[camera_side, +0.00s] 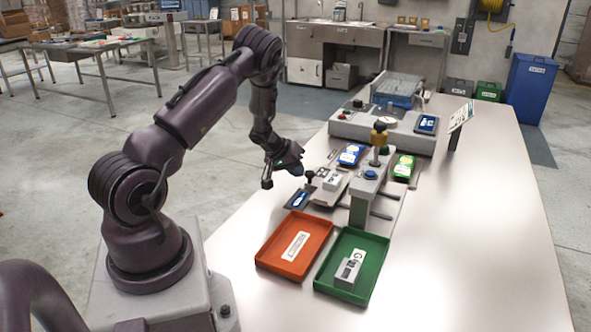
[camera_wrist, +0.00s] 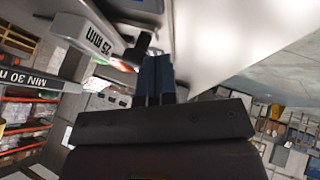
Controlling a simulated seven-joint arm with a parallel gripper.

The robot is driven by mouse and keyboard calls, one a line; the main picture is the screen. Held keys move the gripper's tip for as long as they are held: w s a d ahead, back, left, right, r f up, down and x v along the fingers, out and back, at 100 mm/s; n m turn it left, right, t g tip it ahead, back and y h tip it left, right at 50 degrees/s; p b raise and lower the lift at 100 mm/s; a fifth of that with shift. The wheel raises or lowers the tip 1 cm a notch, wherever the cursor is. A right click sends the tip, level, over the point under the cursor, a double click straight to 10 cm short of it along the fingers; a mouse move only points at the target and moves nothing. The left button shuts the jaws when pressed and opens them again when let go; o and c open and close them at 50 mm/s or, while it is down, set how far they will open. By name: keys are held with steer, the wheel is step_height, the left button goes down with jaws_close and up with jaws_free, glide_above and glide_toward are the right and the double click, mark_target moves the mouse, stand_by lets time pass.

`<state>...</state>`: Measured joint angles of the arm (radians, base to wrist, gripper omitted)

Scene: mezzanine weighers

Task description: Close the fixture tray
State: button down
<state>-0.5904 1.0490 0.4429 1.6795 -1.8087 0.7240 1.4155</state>
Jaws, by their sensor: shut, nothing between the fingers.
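The fixture tray (camera_side: 326,196) is a light grey plate at the front of the press-like fixture in the side view. It sticks out towards my arm, and a pale labelled block (camera_side: 332,182) sits on it. A small black knob (camera_side: 310,175) stands at its near edge. My gripper (camera_side: 297,170) is shut and empty, just left of the knob. In the wrist view its dark fingers (camera_wrist: 158,68) are together, close beside a black part that looks like the knob (camera_wrist: 140,47). The block marked "25 mm" (camera_wrist: 92,38) is beyond. I cannot tell whether the fingers touch the knob.
An orange bin (camera_side: 268,256) and a green bin (camera_side: 378,262) with a grey block lie in front. A control box (camera_side: 375,127) is behind. The table's right side is clear.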

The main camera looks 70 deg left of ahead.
mark_target(344, 188)
steer(key=w+d, duration=0.8)
steer(key=shift+w+d, duration=0.3)
